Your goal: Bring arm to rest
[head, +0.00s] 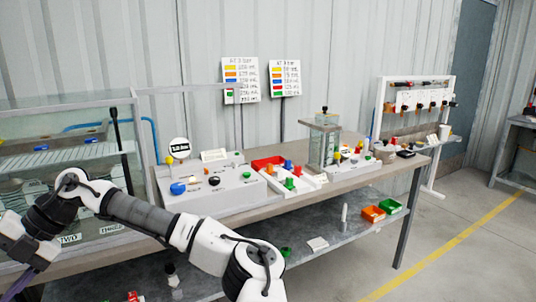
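My white and black arm rises from the bottom of the head view, bends at a joint, and stretches left across the front of the bench (330,183). Its far part turns down at a second joint and leaves by the left edge. The fingers of my gripper are out of the picture, so I cannot see whether it holds anything. The arm overlaps the glass tank (110,115) and the bench's front edge in the view; I cannot tell how much space lies between them.
A white tool rack (450,95) stands behind. The floor at right is clear.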

